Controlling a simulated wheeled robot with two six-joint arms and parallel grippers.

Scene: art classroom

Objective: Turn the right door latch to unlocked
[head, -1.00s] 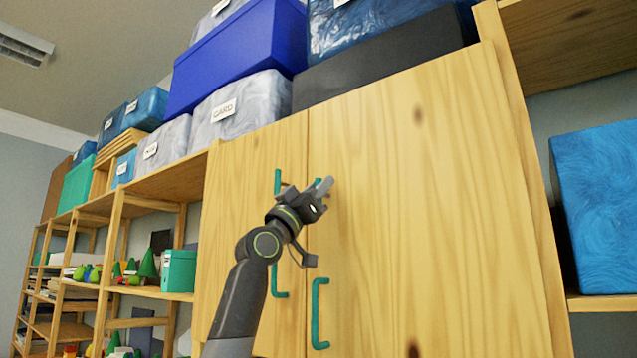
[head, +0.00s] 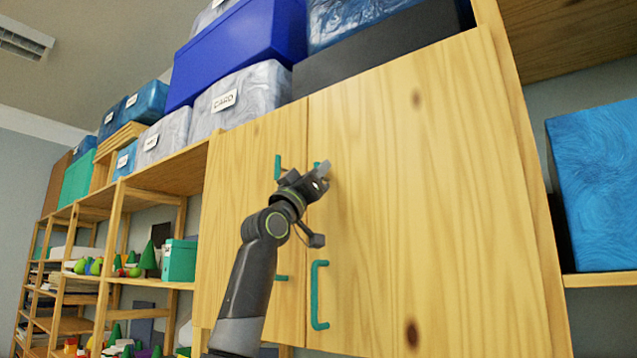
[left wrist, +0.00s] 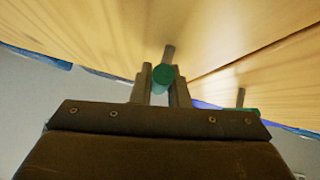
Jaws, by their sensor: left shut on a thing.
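The right door (head: 410,200) of the wooden cabinet is shut. Its teal latch (head: 317,165) is near its upper left edge, mostly hidden behind my left gripper (head: 322,174). In the left wrist view my left gripper (left wrist: 160,88) is shut on this latch, whose round green end (left wrist: 162,75) shows between the two fingers. A grey piece sticks out beyond it towards the door. Which way the latch is turned cannot be told. The left door's latch (head: 278,167) stands upright just to the left. My right gripper is not in view.
A teal pull handle (head: 315,295) is on the right door below my wrist; the left door's handle (head: 281,278) is partly hidden by my arm. Boxes (head: 240,95) stand on top of the cabinet. Open shelves (head: 165,190) are to the left.

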